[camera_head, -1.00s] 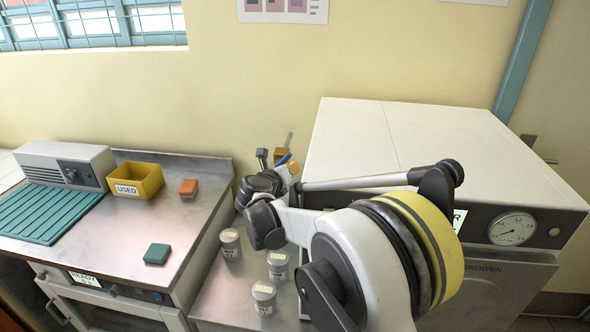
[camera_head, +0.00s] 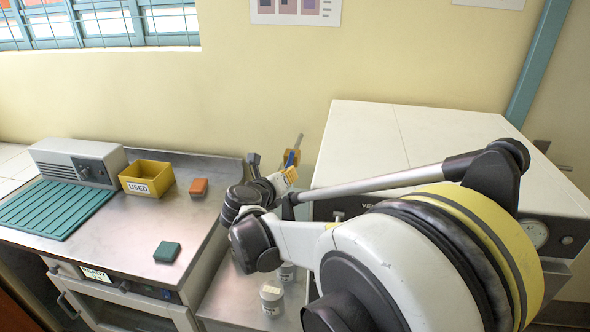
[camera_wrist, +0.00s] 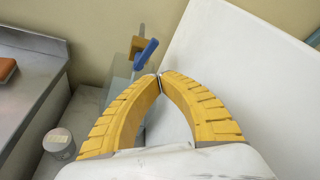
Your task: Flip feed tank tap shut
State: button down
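The feed tank tap has a blue lever (camera_wrist: 146,53) on a small brass-coloured body (camera_wrist: 138,43) in the wrist view. The lever slants up and to the right. In the head view the lever (camera_head: 292,158) shows just above my gripper, partly hidden. Below the tap in the wrist view is a pale, see-through surface (camera_wrist: 121,68), perhaps the tank, mostly hidden by my fingers. My gripper (camera_wrist: 160,76) has yellow ribbed fingers whose tips meet, with nothing seen between them. The tips are just below the lever's lower end; I cannot tell whether they touch it.
A large white-topped incubator (camera_head: 430,135) stands close on the right. Grey lidded jars (camera_head: 271,297) stand on the low metal surface under my arm. On the left bench are a yellow USED bin (camera_head: 147,178), an orange block (camera_head: 198,187) and a green block (camera_head: 167,252).

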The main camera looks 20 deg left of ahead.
jog(key=shift+v, duration=1.65)
